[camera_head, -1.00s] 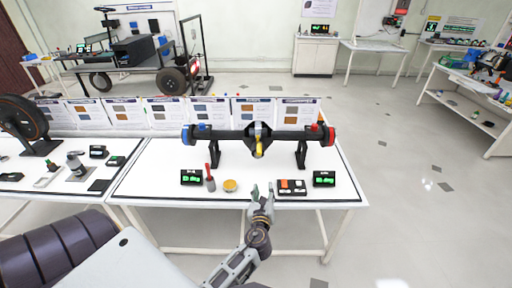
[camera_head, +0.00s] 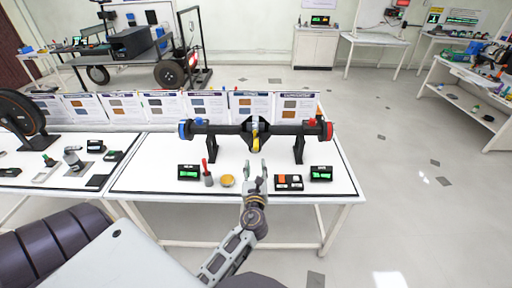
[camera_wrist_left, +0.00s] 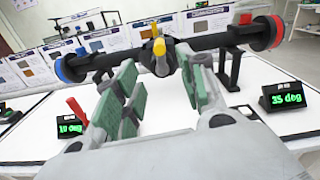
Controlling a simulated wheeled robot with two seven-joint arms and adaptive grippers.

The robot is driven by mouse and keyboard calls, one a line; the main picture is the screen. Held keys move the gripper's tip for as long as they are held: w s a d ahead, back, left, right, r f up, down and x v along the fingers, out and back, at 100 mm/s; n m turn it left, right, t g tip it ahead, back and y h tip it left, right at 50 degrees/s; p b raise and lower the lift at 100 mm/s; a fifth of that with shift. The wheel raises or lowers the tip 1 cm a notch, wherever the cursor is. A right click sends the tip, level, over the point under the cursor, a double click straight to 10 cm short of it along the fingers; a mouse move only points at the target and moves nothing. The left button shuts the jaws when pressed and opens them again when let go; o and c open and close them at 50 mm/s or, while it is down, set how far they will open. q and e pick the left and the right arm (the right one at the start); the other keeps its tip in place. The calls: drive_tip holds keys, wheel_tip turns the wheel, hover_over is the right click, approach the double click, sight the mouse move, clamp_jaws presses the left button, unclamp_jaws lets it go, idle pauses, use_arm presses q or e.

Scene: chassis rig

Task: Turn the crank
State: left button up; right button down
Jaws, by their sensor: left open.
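A black axle (camera_head: 285,130) with a blue left end and a red right end rests on two black stands on the white table. At its middle hub is a yellow crank handle (camera_head: 255,138); it hangs down over the hub front and also shows in the left wrist view (camera_wrist_left: 159,47). My left gripper (camera_head: 255,172) is open and empty, in front of and below the handle. In the left wrist view its green-padded fingers (camera_wrist_left: 160,88) stand apart, with the handle beyond the gap between them, not touching. My right gripper is out of view.
Two displays with green digits stand left (camera_head: 189,172) and right (camera_head: 321,173) on the table (camera_head: 150,160); the right one reads 35 deg. Between them are a red-handled item (camera_head: 208,178), a yellow round piece (camera_head: 228,181) and a black tray (camera_head: 289,183). Poster boards line the back.

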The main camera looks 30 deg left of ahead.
sight(256, 149)
use_arm(q)
drive_tip(key=shift+p+x, duration=0.6)
drive_tip(key=shift+x, duration=5.7)
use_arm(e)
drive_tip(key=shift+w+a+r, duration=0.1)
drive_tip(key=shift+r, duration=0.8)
use_arm(q)
drive_tip(key=shift+a, duration=0.1)
drive_tip(key=shift+c, duration=0.2)
drive_tip(key=c, duration=0.7)
clamp_jaws()
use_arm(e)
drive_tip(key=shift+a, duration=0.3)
